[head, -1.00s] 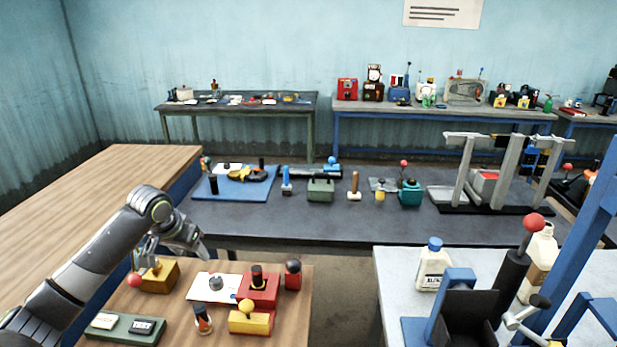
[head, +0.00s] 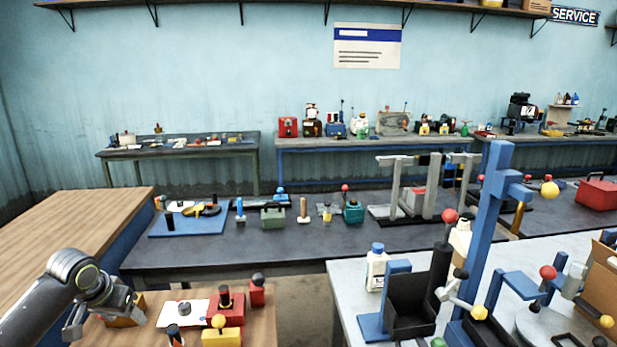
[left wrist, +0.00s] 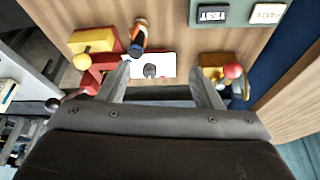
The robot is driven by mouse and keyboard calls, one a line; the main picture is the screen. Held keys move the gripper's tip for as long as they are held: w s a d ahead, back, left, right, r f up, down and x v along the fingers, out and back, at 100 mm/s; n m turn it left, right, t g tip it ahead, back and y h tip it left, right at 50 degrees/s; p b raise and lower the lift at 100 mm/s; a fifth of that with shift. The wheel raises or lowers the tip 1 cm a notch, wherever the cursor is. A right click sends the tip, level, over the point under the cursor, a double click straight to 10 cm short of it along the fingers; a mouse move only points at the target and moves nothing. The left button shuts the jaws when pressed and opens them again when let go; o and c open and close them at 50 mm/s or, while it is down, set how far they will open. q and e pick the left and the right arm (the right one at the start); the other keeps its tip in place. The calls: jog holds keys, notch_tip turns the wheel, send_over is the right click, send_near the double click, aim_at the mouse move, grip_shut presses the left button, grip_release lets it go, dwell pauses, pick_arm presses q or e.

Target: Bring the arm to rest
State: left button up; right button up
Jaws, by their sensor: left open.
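My left arm (head: 35,312) comes in from the lower left in the head view. Its gripper (head: 104,322) is over the near wooden bench (head: 150,297) and partly covers a brass-coloured block (head: 125,312). The two fingers are spread apart with nothing between them. In the left wrist view the open gripper (left wrist: 160,75) is above a white card with a grey knob (left wrist: 150,71). The brass block with a red ball (left wrist: 232,71) lies beside one finger, and a red block (left wrist: 92,72) beside the other. My right gripper does not show.
On the bench stand a yellow block (head: 221,336) and a dark-topped red piece (head: 257,290). A green board (left wrist: 238,12) carries labels. A white table (head: 345,280) at right holds a bottle (head: 376,268) and a blue stand (head: 490,220). A dark table (head: 290,250) lies beyond.

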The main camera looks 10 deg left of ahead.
pick_arm(q)
jog(key=s+d+f, duration=0.4)
jog(key=f, duration=0.1)
jog(key=s+d+f+m, duration=0.1)
jog(key=s+d+f, duration=0.3)
jog(key=f, duration=0.1)
jog(key=s+d+f+m+g, duration=0.1)
jog(key=s+d+f, duration=0.3)
jog(key=s+f, duration=0.1)
jog(key=shift+s, duration=0.1)
jog(key=s+d+n+y, duration=0.1)
jog(key=s+d, duration=0.3)
jog(key=s, duration=0.5)
jog(key=s+d, duration=0.4)
jog(key=s, duration=0.4)
notch_tip(320, 180, down, 28)
jog(key=a+g+b, duration=0.1)
jog(key=a+b, duration=0.1)
jog(key=s+d+f+g, duration=0.1)
jog(key=s+f, duration=1.4)
jog(key=shift+d+f+h+b, duration=0.2)
jog(key=shift+f+h+b, duration=0.1)
jog(key=shift+b, duration=0.05)
